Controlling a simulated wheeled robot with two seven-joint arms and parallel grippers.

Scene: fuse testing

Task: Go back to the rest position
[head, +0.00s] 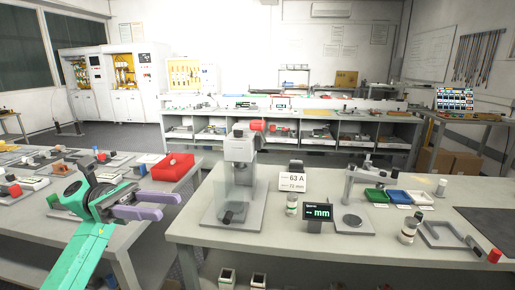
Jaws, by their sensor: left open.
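My left gripper (160,205) is at the end of a green arm that comes in from the lower left. Its two purple fingers point right and stand apart, with nothing seen between them. It is above the left table's right edge, near the gap between the two tables. A red box (174,168) stands behind it on the left table. My right gripper does not show.
Several small parts lie on the left table.

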